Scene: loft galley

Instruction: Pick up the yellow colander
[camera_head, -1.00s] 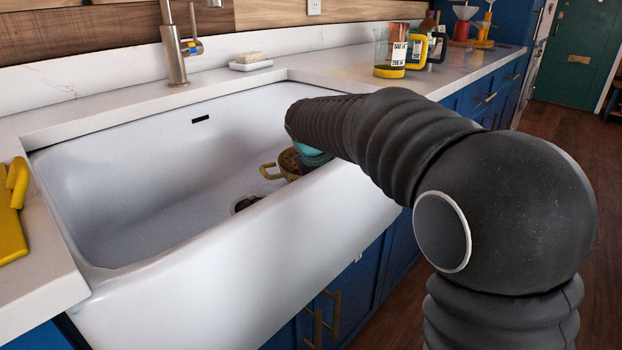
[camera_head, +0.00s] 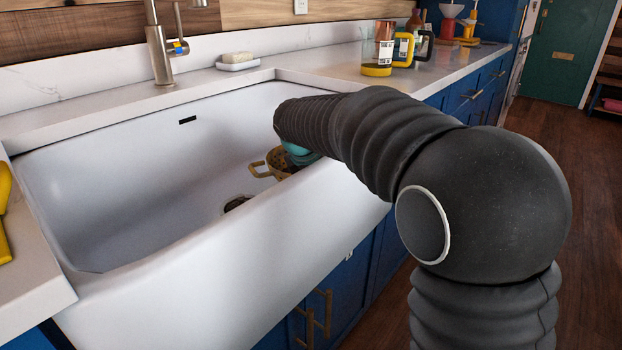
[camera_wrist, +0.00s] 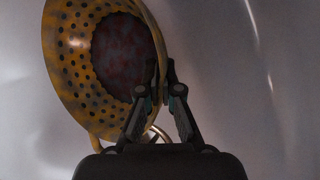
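The yellow colander (camera_head: 280,160) is in the white sink near its front right wall, partly hidden by my arm in the head view. Its side handle sticks out to the left. In the wrist view the colander (camera_wrist: 72,70) fills the left side, with its holes and dark reddish-brown round middle showing. My gripper (camera_wrist: 162,75) is at its right rim, fingers drawn close together with the rim between them. It looks shut on the rim, though the exact contact is dark. In the head view the gripper is mostly hidden; a teal bit shows beside the colander.
The deep sink (camera_head: 130,185) has a dark drain (camera_head: 237,203) left of the colander and a raised front wall close to my arm. A tap (camera_head: 160,50) and soap on a dish (camera_head: 238,61) stand behind. Bottles (camera_head: 403,48) stand at the back right.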

